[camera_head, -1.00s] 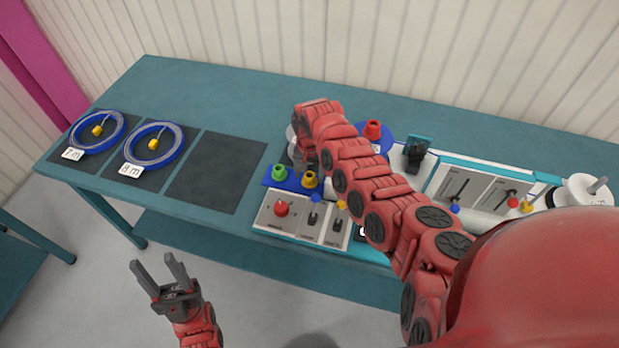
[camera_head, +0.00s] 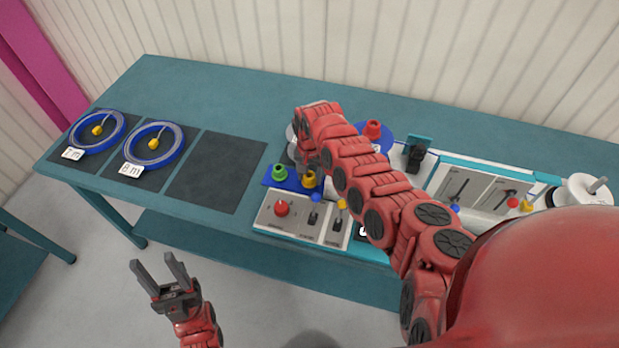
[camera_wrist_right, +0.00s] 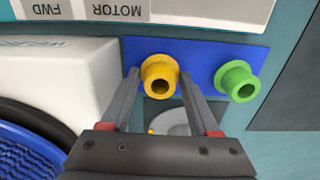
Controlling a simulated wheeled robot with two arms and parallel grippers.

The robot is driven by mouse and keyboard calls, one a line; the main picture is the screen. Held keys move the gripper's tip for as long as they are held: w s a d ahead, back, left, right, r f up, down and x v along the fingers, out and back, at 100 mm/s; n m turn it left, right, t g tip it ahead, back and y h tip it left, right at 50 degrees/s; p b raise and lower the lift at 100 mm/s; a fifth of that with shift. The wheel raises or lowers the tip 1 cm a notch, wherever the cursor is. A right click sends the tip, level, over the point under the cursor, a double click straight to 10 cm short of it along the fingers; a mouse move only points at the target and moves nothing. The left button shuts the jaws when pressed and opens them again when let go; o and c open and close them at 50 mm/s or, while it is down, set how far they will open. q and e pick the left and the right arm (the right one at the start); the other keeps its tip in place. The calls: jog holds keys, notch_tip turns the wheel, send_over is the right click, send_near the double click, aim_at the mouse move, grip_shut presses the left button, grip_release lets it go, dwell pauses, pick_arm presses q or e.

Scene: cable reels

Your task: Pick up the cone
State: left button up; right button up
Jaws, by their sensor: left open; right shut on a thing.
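A yellow cone (camera_head: 309,180) stands on a blue holder plate (camera_head: 292,186) beside a green cone (camera_head: 280,172). My right gripper (camera_head: 308,171) is at the yellow cone, with its fingers around it. In the right wrist view the yellow cone (camera_wrist_right: 160,76) sits between the fingertips of this gripper (camera_wrist_right: 160,86), and the green cone (camera_wrist_right: 237,81) stands to the right. The yellow cone appears still at the plate. A red cone (camera_head: 373,130) stands on a blue reel behind my right arm. My left gripper (camera_head: 158,268) is open and empty in front of the table.
A control panel (camera_head: 268,219) with a red knob and levers lies just in front of the holder. Two blue cable rings (camera_head: 181,150) lie on dark mats at the left. The third mat (camera_head: 215,175) is bare. My right arm hides part of the machine.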

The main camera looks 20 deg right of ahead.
jog(key=shift+w+r, duration=0.1)
jog(key=shift+r, duration=0.75)
notch_tip(320, 180, up, 8)
jog(key=b, duration=0.3)
jog(key=shift+r, duration=0.15)
